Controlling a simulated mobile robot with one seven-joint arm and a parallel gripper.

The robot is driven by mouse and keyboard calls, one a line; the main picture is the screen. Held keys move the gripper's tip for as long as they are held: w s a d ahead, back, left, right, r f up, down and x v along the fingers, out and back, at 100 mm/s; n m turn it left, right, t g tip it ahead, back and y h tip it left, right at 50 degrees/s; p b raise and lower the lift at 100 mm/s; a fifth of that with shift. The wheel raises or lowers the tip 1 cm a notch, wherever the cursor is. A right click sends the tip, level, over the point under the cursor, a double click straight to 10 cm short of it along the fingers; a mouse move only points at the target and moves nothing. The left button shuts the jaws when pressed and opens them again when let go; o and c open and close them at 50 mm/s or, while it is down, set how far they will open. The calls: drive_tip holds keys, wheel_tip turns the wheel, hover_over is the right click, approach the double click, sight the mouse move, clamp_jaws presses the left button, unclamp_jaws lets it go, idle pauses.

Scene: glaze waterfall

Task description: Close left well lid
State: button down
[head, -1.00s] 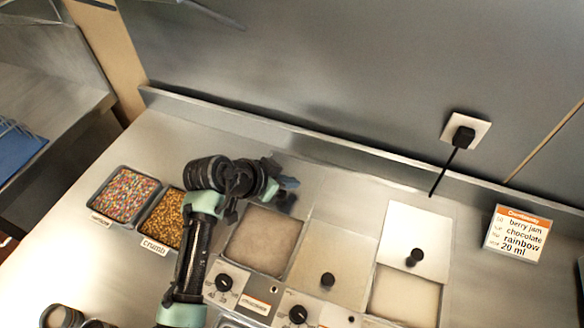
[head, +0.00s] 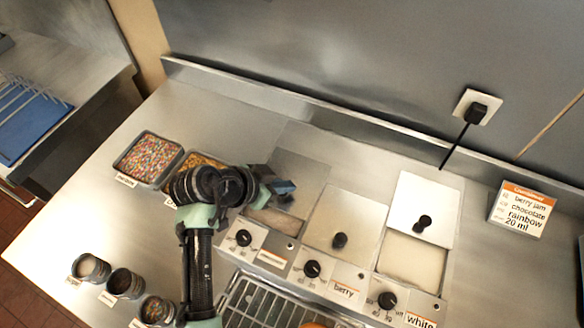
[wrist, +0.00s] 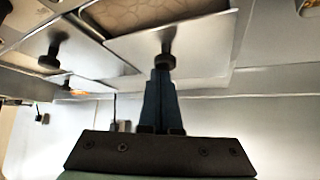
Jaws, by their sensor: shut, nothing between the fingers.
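The left well (head: 268,221) shows a pale brown strip at its front. Its flat grey lid (head: 312,168) covers the rear part; it also shows in the wrist view (wrist: 205,45). The lid's black knob (wrist: 166,60) stands near the lid's front edge. My gripper (head: 290,187) is over this lid, at the knob. In the wrist view my gripper's fingers (wrist: 161,75) are together with nothing between them, their tips against or just behind the knob. Exact contact is hard to tell. My arm hides part of the well's left side in the head view.
The middle well's lid (head: 350,212) and the right well's half-open white lid (head: 428,198) stand to the right. Dials line the front panel (head: 300,265). A sprinkle tray (head: 147,158) and a crumb tray (head: 205,158) lie left. Several small cups (head: 125,283) stand front left.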

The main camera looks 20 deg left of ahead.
drive_tip(key=s, duration=0.5)
drive_tip(key=shift+a+f, duration=0.1)
drive_tip(key=shift+f, duration=0.05)
drive_tip(key=w+d, duration=0.1)
drive_tip(key=w+d+r+p, duration=0.1)
drive_tip(key=w, duration=0.1)
drive_tip(key=shift+w+d+r, duration=0.1)
drive_tip(key=shift+w+d, duration=0.05)
drive_tip(key=shift+w, duration=0.15)
drive_tip(key=b+v, duration=0.2)
drive_tip(key=v, duration=0.8)
